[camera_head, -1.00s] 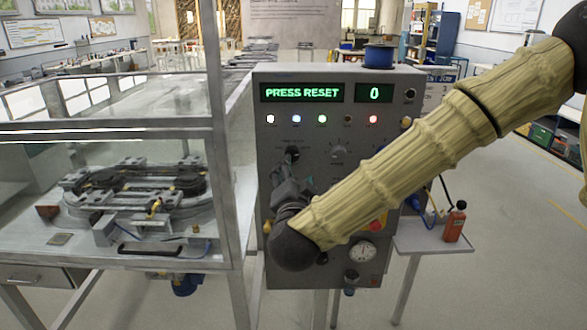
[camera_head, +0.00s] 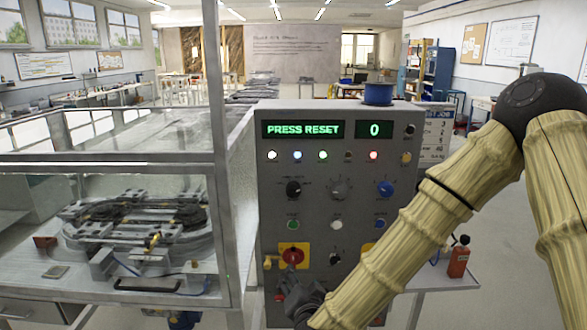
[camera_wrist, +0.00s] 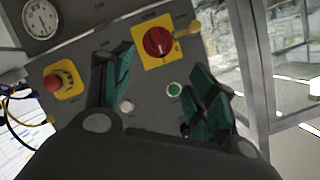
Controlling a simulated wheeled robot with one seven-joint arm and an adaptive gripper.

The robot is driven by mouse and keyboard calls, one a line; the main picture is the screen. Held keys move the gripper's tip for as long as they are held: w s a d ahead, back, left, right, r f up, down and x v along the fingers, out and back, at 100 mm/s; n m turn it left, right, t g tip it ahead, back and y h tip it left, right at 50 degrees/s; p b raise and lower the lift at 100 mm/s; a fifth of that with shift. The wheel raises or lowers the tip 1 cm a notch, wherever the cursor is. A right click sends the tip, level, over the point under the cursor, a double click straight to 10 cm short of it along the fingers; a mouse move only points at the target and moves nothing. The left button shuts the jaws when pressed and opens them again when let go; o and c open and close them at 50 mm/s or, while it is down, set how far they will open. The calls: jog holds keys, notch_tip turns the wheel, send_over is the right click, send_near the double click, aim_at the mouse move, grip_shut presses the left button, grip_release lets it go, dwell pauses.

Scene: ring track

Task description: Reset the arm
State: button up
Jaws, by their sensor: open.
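The grey control panel (camera_head: 315,205) shows "PRESS RESET" and 0 on its green displays. A red rotary switch on a yellow plate (camera_head: 293,256) sits low on its left side, with a green button (camera_head: 293,224) above it and a white button (camera_head: 337,224) beside that. My gripper (camera_head: 297,287) is in front of the panel's lower left, below the red switch. In the wrist view, my gripper (camera_wrist: 160,65) is open and empty, its green fingers apart. The red switch (camera_wrist: 158,42) lies beyond the fingertips, and the green button (camera_wrist: 174,89) shows between the fingers.
A glass-fronted metal enclosure (camera_head: 222,180) holding a ring track (camera_head: 140,225) stands left of the panel. A red bottle (camera_head: 459,257) is on a small shelf at right. A red mushroom button (camera_wrist: 60,82) and a gauge (camera_wrist: 40,18) are at left in the wrist view.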

jog(key=s+d+f+n+g, duration=0.1)
jog(key=s+d+f+g, duration=0.15)
jog(key=s+f, duration=0.4)
jog(key=s+d+f+n+g, duration=0.1)
jog(key=s+d+f+g, duration=0.15)
jog(key=f, duration=0.75)
jog(key=s+d+f+n+g, duration=0.25)
jog(key=s+f, duration=0.25)
jog(key=f, duration=0.4)
jog(key=s+d+f+g, duration=0.2)
jog(key=s+d+f, duration=0.2)
jog(key=s, duration=0.3)
jog(key=s+d+f+n+g+h, duration=0.1)
jog(key=s+d+f, duration=0.3)
jog(key=s, duration=0.4)
jog(key=s+d+f+g, duration=0.3)
jog(key=s+d+f, duration=0.1)
jog(key=s, duration=0.4)
jog(key=shift+s+d+f+g+h, duration=0.25)
jog(key=shift+d+f+g+h, duration=0.15)
jog(key=shift+d, duration=0.4)
jog(key=shift+r, duration=0.1)
